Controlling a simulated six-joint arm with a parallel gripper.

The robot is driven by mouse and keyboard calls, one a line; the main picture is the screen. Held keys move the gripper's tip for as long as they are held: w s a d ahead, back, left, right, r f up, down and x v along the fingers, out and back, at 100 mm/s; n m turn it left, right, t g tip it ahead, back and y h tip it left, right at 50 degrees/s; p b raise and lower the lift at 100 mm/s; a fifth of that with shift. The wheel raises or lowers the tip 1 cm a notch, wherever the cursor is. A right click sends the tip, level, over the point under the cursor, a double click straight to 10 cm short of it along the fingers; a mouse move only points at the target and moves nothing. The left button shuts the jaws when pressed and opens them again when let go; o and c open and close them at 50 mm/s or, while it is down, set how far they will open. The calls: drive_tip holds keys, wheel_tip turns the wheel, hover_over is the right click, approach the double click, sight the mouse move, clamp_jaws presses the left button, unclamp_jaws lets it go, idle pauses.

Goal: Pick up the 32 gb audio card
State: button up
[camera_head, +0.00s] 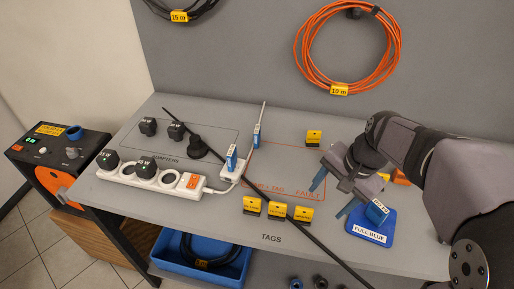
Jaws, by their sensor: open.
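A small blue block with a small label (376,214) stands on the blue mat marked "FULL BLUE" (370,236) at the right of the table. Its label is too small to read for certain, so I cannot confirm it is the 32 gb audio card. My gripper (332,196) is open, its two fingers pointing down and left, above the table just left of the blue block. No object shows between the fingers. My gripper and wrist hide part of the table behind them.
A white power strip (150,178) with plugs lies at the left. Blue-labelled pieces (232,157) stand near a white socket block. Yellow-and-black tags (276,210) line the front edge, and one lies behind (314,138). A dark thin rod crosses the table diagonally. A blue bin (190,268) sits below.

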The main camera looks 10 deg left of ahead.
drive_tip(key=w+a+r+m+y+p, duration=0.2)
drive_tip(key=w+a+m+y, duration=0.5)
drive_tip(key=w+a, duration=0.55)
wheel_tip(320, 180, up, 4)
drive_tip(key=m+t+y, duration=0.1)
drive_tip(key=m+y, duration=0.4)
drive_tip(key=m, duration=0.1)
hover_over(259, 130)
drive_tip(key=d, duration=0.2)
drive_tip(key=f, duration=0.2)
drive_tip(key=f+p, duration=0.1)
drive_tip(key=f, duration=0.4)
drive_tip(key=shift+s+a+f+p, duration=0.1)
drive_tip(key=shift+a+p, duration=0.15)
drive_tip(key=shift+p, duration=0.15)
drive_tip(key=shift+x, duration=1.2)
drive_tip(key=c, duration=1.1)
